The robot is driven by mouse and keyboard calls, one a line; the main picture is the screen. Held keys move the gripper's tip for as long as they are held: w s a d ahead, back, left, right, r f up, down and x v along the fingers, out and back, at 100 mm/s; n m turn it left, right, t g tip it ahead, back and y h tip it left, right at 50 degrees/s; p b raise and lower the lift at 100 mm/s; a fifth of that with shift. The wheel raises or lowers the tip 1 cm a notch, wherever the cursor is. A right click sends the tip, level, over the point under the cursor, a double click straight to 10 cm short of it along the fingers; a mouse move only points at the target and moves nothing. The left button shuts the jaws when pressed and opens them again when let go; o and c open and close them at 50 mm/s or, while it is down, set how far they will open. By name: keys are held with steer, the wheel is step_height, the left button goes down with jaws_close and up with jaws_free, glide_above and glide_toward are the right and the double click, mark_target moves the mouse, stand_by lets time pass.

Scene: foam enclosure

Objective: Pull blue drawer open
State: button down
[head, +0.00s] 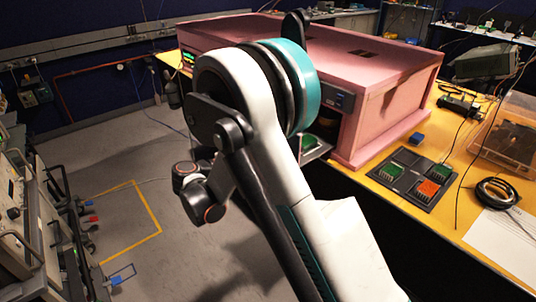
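A blue handle-like part (118,280) sticks out low on the side of the equipment rack at the lower left. A red part (90,218) sticks out above it. I cannot tell for sure which front is the blue drawer, or whether it is open. My arm fills the middle of the view, with dark joints reaching to the left, over the floor. I cannot make out gripper fingers; the gripper seems hidden or outside the view.
A pink foam enclosure (395,85) stands on a yellow table (372,172). A black tray (410,178) with green and orange pieces, a small blue block (417,139) and a cable coil (496,193) lie there. Grey floor (75,150), with yellow tape (148,208), is open between rack and table.

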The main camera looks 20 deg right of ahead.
steer(key=shift+a, duration=0.15)
steer(key=c, duration=1.7)
jaws_free()
steer(key=shift+a, duration=0.1)
steer(key=v, duration=1.2)
